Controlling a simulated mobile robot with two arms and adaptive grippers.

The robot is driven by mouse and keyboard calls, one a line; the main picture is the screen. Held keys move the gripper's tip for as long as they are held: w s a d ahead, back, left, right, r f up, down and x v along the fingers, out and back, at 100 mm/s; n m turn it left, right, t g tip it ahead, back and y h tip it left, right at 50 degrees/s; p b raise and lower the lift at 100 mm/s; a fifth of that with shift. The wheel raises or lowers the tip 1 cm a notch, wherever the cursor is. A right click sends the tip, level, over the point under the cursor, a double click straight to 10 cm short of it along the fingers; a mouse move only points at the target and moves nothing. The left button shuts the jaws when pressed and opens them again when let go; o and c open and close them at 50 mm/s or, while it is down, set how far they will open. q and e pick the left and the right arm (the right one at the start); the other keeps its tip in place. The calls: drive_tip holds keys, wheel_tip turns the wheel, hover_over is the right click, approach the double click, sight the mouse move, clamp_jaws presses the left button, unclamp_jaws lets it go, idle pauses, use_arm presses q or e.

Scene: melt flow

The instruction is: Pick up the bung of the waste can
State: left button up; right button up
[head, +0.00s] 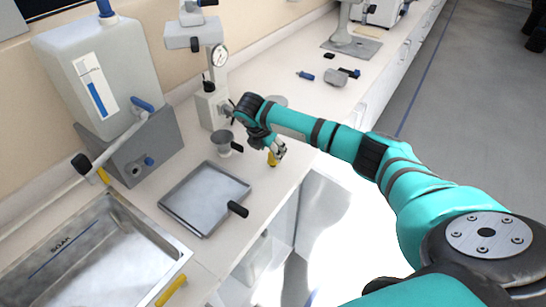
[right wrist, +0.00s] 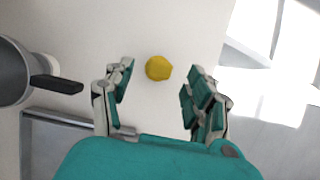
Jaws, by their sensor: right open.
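A small yellow bung (right wrist: 158,68) stands on the pale counter in the right wrist view, round or faceted at the top. In the head view it shows as a yellow spot (head: 272,158) at the counter's front edge, partly covered by my gripper. My right gripper (head: 277,149) is over it. In the right wrist view the right gripper (right wrist: 160,72) is open, with one finger on each side of the bung and a gap to both. My left gripper is not in view. I cannot tell which container is the waste can.
A grey cup with a black handle (head: 224,143) stands left of my gripper, near a dial-gauge stand (head: 207,108). A metal tray (head: 203,199) with a black handle lies in front. A large container (head: 100,75) and a soak basin (head: 95,265) are at left.

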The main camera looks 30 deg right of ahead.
sight(273, 159)
drive_tip(key=x, duration=0.3)
drive_tip(key=shift+d+f, duration=0.1)
drive_tip(key=shift+f, duration=0.25)
drive_tip(key=c, duration=1.1)
